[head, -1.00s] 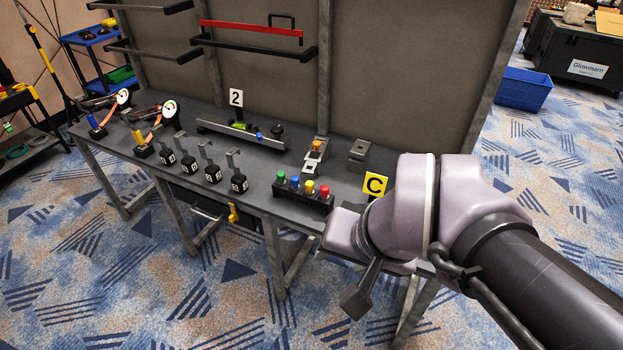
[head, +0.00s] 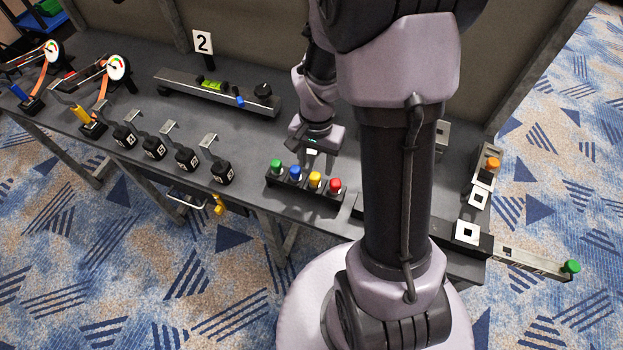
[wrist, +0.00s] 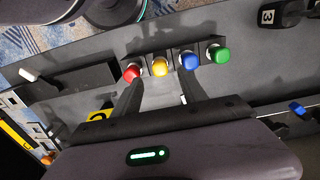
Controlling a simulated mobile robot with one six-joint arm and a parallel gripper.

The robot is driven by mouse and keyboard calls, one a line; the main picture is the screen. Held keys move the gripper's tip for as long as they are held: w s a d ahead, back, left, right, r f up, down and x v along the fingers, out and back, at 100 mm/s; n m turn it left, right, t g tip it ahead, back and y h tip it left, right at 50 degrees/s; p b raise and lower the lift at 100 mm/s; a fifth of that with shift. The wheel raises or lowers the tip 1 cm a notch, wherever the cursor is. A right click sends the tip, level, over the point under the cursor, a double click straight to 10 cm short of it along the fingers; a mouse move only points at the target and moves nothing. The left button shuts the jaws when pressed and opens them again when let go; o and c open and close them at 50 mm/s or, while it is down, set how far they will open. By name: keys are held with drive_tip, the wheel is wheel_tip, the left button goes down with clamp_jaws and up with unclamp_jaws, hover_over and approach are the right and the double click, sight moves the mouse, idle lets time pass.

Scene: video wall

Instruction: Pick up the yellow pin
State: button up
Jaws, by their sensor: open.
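The yellow pin (head: 315,179) stands upright in a black rack (head: 322,207) near the table's front edge, between a blue pin (head: 295,173) and a red pin (head: 335,185). A green pin (head: 276,166) is at the rack's left end. In the wrist view the yellow pin (wrist: 160,67) lies ahead of my gripper (wrist: 160,82), roughly between the lines of its two fingers. My gripper is open and empty. In the head view my gripper (head: 312,150) hangs over the table just behind the rack. My arm hides part of the table right of it.
Black weights with hooks (head: 187,158) stand left of the rack. A level on a bar (head: 218,90) lies behind, near the sign 2 (head: 202,42). Blocks with square targets (head: 467,233) and an orange knob (head: 493,164) are at the right.

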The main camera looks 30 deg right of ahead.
sight(315, 175)
wheel_tip(315, 175, down, 7)
drive_tip(key=b, duration=0.3)
drive_tip(key=shift+a+r, duration=0.1)
drive_tip(key=shift+r, duration=0.2)
drive_tip(key=shift+c, duration=0.7)
clamp_jaws()
